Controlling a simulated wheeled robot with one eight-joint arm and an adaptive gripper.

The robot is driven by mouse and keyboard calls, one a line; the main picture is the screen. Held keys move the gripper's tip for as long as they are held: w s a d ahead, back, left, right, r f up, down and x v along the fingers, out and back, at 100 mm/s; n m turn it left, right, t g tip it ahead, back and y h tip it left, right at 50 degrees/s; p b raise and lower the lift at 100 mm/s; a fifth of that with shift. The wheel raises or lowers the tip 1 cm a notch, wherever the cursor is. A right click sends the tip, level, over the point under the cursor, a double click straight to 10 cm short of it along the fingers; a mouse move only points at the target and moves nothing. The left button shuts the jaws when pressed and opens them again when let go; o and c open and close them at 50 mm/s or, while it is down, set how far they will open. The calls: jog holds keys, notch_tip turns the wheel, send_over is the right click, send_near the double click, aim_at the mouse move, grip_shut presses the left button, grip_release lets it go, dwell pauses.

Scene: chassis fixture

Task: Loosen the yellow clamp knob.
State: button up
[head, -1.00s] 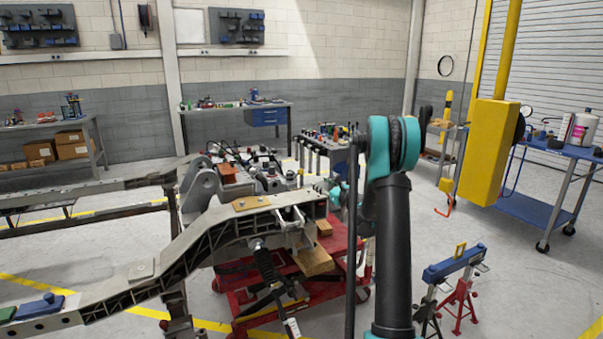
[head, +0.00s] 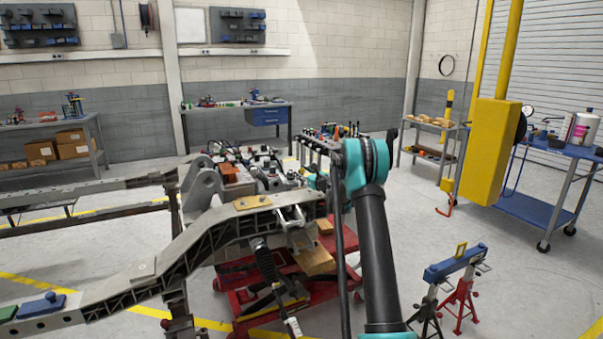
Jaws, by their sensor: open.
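I cannot make out a yellow clamp knob for certain. The grey chassis frame rail (head: 150,268) runs from the lower left up to the middle, with a tan plate (head: 252,202) on its raised end. A blue block with a small knob (head: 42,304) sits on the rail at the lower left; that knob looks blue. My arm stands right of the rail end, its teal elbow high and more teal parts behind it near the engine parts. My gripper does not show.
A red lift cart (head: 262,303) stands under the rail end. A yellow post (head: 488,150) and blue cart (head: 535,210) stand at the right. Open floor lies between.

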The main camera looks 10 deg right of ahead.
jog(key=shift+w+a, duration=0.2)
jog(key=shift+w, duration=0.15)
jog(key=shift+c, duration=0.4)
grip_shut()
